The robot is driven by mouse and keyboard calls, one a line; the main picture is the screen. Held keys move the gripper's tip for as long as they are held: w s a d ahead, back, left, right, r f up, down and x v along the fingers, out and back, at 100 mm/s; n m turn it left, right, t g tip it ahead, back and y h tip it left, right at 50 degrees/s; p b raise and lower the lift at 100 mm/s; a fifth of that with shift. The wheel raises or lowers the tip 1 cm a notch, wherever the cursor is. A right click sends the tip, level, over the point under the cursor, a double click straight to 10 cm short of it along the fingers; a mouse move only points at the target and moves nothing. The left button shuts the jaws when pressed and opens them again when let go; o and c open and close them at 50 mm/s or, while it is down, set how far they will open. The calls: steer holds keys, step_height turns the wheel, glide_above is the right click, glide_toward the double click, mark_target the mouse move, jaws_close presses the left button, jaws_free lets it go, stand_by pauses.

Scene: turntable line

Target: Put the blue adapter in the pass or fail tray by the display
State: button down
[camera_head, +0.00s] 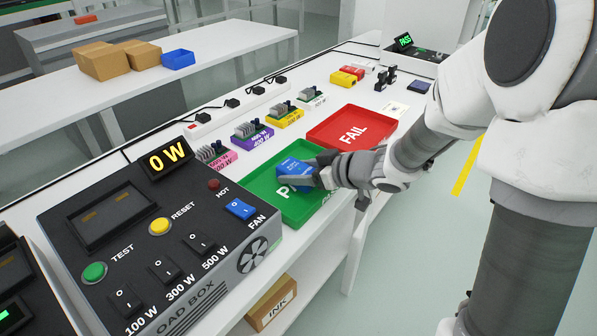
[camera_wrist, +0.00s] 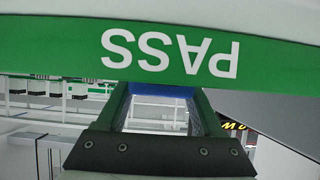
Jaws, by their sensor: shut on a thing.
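My gripper (camera_head: 316,170) is shut on the blue adapter (camera_head: 292,174) over the green PASS tray (camera_head: 262,188). The adapter covers part of the tray's lettering; I cannot tell whether it touches the tray floor. In the wrist view, a blue strip of the adapter shows between the gripper's fingers (camera_wrist: 162,98), with the green tray wall marked PASS (camera_wrist: 60,42) beyond. The red FAIL tray (camera_head: 322,134) is empty, behind and right of the green one. A small display (camera_head: 404,41) at the far end reads PASS in green.
The load box (camera_head: 120,215), with a 0 W display (camera_head: 166,157), stands left of the green tray. Several coloured blocks with plugs, including a purple one (camera_head: 253,136), line the back of the trays. A cardboard INK box (camera_head: 271,303) is on the lower shelf.

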steer(key=shift+c, duration=0.2)
jaws_free()
steer(key=shift+f, duration=0.1)
steer(key=shift+d+r, duration=0.1)
steer(key=shift+r, duration=0.2)
steer(key=p+v, duration=0.5)
steer(key=v, duration=0.6)
steer(key=shift+s+d+r, duration=0.15)
steer(key=shift+s+d, duration=0.05)
steer(key=shift+d, duration=0.1)
steer(key=d+r+m+t+h, duration=0.4)
steer(key=d+r+m+h, duration=0.3)
steer(key=d+r+h, duration=0.45)
steer(key=s+a+m+g+y, duration=0.1)
steer(key=s+a+g, duration=0.1)
steer(key=s, duration=0.7)
steer(key=s+a+f+m+g+y, duration=0.1)
steer(key=s+a+m+g, duration=0.1)
steer(key=s, duration=0.7)
steer(key=shift+s+a+f+g, duration=0.3)
steer(key=shift+a+g, duration=0.5)
steer(key=shift+g, duration=0.2)
